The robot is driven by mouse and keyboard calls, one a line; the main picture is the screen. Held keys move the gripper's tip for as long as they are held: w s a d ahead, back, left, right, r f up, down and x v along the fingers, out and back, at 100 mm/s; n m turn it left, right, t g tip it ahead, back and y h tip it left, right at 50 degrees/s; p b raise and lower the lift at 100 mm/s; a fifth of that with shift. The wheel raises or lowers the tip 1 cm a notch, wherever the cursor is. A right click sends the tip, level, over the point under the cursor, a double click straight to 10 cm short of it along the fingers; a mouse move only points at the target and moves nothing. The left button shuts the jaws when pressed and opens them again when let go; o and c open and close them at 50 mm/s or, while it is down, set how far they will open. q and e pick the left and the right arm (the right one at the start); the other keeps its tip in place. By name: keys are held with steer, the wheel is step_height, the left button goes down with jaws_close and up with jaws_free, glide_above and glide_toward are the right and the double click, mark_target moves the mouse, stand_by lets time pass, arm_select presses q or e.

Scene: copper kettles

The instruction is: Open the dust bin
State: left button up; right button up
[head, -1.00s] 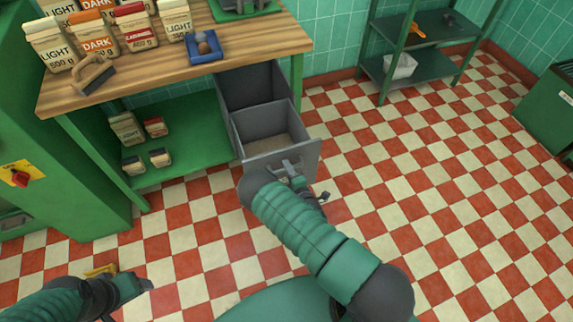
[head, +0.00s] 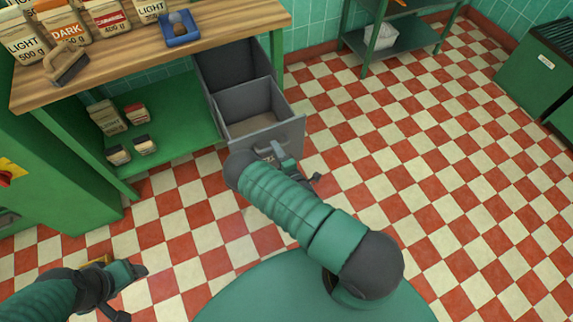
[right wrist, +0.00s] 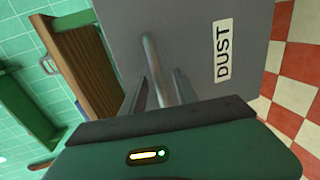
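The dust bin (head: 268,140) is a grey open-topped drawer under the wooden bench. It stands pulled out, and its empty-looking inside shows from above. Its front carries a DUST label (right wrist: 223,52) in the right wrist view. A grey bar handle (right wrist: 154,68) on that front lies between the fingers of my right gripper (right wrist: 159,88), which looks closed around it; my forearm partly hides this in the head view. My left gripper (head: 133,292) is open and empty, low at the left, away from the bin.
The wooden bench (head: 130,55) holds several labelled bags, a brush (head: 68,65) and a blue tray (head: 180,38). Small bags stand on its green lower shelf (head: 175,125). A green rack (head: 410,55) stands at the back, green bins (head: 545,65) at the right.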

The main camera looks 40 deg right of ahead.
steer(key=p+v, duration=0.2)
steer(key=v, duration=1.2)
steer(key=shift+p, duration=0.35)
steer(key=w+a+r+m+g, duration=0.65)
steer(key=w+m, duration=0.25)
steer(key=m, duration=0.3)
steer(key=s+a+r+m+g+y, duration=0.2)
steer(key=s+a+r+g, duration=0.1)
steer(key=s+r, duration=0.4)
steer(key=s+a+r+m+g+y, duration=0.1)
steer(key=s+a+r+g+y, duration=0.15)
steer(key=s+r, duration=0.55)
step_height(320, 180, up, 18)
steer(key=w+p, duration=0.2)
steer(key=p, duration=1.5)
steer(key=shift+w+g+h+p, duration=0.25)
steer(key=shift+g+h+p, duration=0.1)
steer(key=shift+h, duration=0.1)
